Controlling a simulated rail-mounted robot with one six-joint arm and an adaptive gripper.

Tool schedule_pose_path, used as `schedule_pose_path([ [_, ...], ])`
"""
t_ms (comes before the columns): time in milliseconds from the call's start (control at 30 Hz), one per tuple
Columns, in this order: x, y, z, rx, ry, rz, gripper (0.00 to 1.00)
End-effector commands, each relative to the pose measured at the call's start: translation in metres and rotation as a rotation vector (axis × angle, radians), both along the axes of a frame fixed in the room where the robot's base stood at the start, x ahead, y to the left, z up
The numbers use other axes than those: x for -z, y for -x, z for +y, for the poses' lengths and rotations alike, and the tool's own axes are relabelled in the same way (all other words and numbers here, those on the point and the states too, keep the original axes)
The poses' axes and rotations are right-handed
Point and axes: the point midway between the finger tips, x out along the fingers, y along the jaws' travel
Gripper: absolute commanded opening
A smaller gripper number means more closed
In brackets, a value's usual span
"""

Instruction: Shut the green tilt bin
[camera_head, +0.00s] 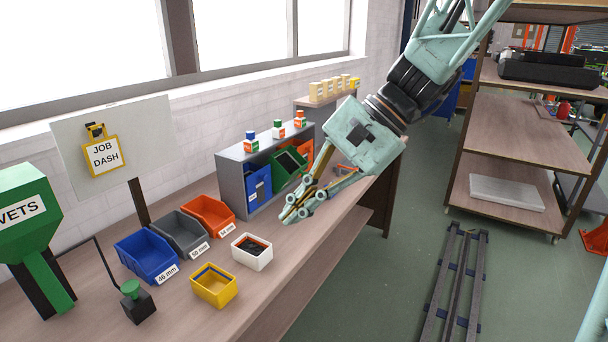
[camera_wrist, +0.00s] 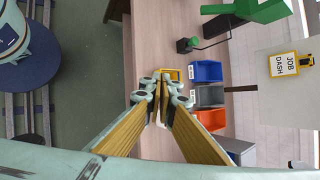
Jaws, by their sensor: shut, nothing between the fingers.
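The green tilt bin (camera_head: 287,166) sits in the middle of a grey cabinet (camera_head: 234,180) on the bench. It is tilted forward and its dark inside shows. A blue bin (camera_head: 257,186) is on its left and an orange bin (camera_head: 306,149) on its right. My fingers partly cover the cabinet's right side. In the wrist view the gripper (camera_wrist: 163,92) is over the bench, and the green tilt bin cannot be made out.
A job board (camera_head: 75,165) stands at the left. The aisle floor at the right has rails (camera_head: 455,290).

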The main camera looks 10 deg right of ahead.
Motion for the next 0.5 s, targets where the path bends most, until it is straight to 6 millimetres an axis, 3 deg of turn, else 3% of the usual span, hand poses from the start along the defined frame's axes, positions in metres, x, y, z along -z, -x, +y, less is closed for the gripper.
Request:
schedule_pose_path([
  [500, 0.012, -0.092, -0.008, 0.201, -0.203, 0.116, 0.0],
])
